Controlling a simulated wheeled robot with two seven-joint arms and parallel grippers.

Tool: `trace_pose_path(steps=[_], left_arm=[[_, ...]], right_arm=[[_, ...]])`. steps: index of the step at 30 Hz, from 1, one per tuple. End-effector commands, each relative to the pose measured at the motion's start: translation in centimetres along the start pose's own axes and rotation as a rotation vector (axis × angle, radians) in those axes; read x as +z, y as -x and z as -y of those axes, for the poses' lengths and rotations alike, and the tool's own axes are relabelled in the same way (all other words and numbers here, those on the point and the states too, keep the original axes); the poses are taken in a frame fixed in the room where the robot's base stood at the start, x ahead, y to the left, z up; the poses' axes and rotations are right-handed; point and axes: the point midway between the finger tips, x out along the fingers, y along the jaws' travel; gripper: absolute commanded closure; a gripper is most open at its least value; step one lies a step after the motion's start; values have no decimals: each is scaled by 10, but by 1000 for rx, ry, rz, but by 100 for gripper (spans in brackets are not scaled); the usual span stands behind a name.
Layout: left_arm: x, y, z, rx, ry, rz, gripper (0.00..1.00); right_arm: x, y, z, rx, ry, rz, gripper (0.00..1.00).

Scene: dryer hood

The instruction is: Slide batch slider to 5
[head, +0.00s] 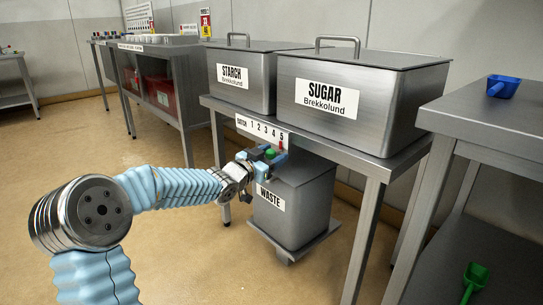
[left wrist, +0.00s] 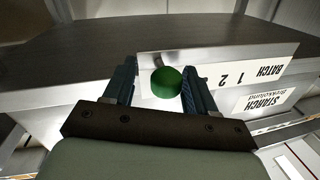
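The batch scale (head: 258,130) is a white strip numbered 1 to 5 on the front edge of the metal table, and it also shows upside down in the left wrist view (left wrist: 245,76). A small red mark (head: 281,146) shows just under the 5. A round green knob (head: 270,153) is near the right end of the scale. My left gripper (head: 268,157) is at the knob. In the left wrist view the green knob (left wrist: 166,82) lies between the two fingers, with a gap on its left side, so the fingers look open around it. My right gripper is not in view.
Steel bins labelled starch (head: 240,88) and sugar (head: 345,105) stand on the table (head: 352,160) above the scale. A waste bin (head: 305,215) is just below the gripper. The floor at left is clear.

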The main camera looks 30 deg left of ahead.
Motion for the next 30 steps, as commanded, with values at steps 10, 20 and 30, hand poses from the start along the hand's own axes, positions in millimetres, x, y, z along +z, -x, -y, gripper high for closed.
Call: trace_pose_path(steps=[10,20,30], left_arm=[[-2,27,2,-5,-3,1,44],[-2,106,1,-3,-2,2,44],[0,139,0,-1,0,0,44]], right_arm=[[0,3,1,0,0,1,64],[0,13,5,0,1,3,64],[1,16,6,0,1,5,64]])
